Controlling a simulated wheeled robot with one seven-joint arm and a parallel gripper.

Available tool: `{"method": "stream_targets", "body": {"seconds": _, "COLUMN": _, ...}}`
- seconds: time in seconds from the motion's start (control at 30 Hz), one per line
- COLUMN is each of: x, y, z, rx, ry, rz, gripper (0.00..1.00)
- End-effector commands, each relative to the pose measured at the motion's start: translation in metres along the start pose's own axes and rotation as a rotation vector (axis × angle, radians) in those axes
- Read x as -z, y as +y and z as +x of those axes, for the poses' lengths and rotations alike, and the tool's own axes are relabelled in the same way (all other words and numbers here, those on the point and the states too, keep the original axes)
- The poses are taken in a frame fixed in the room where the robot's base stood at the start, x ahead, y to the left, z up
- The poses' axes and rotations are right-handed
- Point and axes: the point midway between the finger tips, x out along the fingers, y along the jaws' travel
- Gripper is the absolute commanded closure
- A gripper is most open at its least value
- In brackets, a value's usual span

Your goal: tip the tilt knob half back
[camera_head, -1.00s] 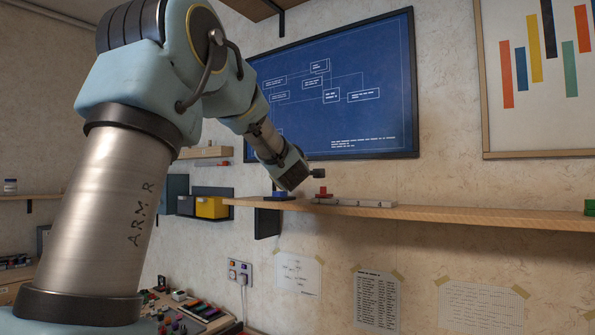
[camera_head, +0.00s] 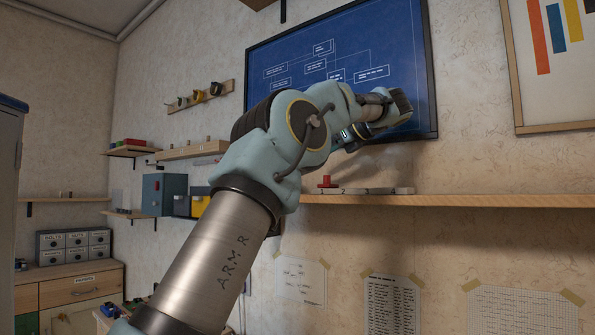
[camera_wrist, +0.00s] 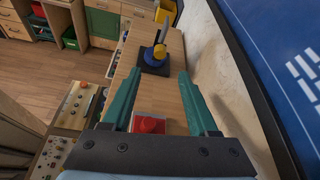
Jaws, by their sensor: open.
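In the wrist view a blue and yellow knob (camera_wrist: 159,51) with a thin upright stem stands on a black base (camera_wrist: 152,66) at the far end of the shelf; it looks like the tilt knob. The stem leans slightly to the right. My gripper (camera_wrist: 157,76) is open, with its two teal fingers apart and pointing along the shelf at the knob. Nothing is between the fingertips. The knob appears beyond the tips, not touched. In the head view the knob is hidden behind my arm, and my fingers are mostly hidden too.
The wall with the blue board (camera_head: 290,60) is close on one side. The shelf (camera_head: 460,200) is clear to the right.

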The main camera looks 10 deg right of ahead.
Motion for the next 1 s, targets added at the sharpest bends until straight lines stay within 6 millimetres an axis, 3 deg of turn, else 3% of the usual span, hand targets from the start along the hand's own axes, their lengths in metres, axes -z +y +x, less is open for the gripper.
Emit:
{"method": "stream_targets", "body": {"seconds": 0.3, "x": -0.004, "y": 0.001, "z": 0.059, "rx": -0.002, "ry": -0.004, "rz": 0.002, "gripper": 0.41}}
{"method": "stream_targets", "body": {"seconds": 0.5, "x": -0.003, "y": 0.0, "z": 0.081, "rx": 0.0, "ry": -0.004, "rz": 0.002, "gripper": 0.41}}
{"method": "stream_targets", "body": {"seconds": 0.87, "x": -0.001, "y": 0.0, "z": 0.087, "rx": 0.002, "ry": -0.004, "rz": 0.003, "gripper": 0.41}}
{"method": "stream_targets", "body": {"seconds": 1.0, "x": -0.001, "y": 0.0, "z": 0.087, "rx": 0.002, "ry": -0.004, "rz": 0.003, "gripper": 0.55}}
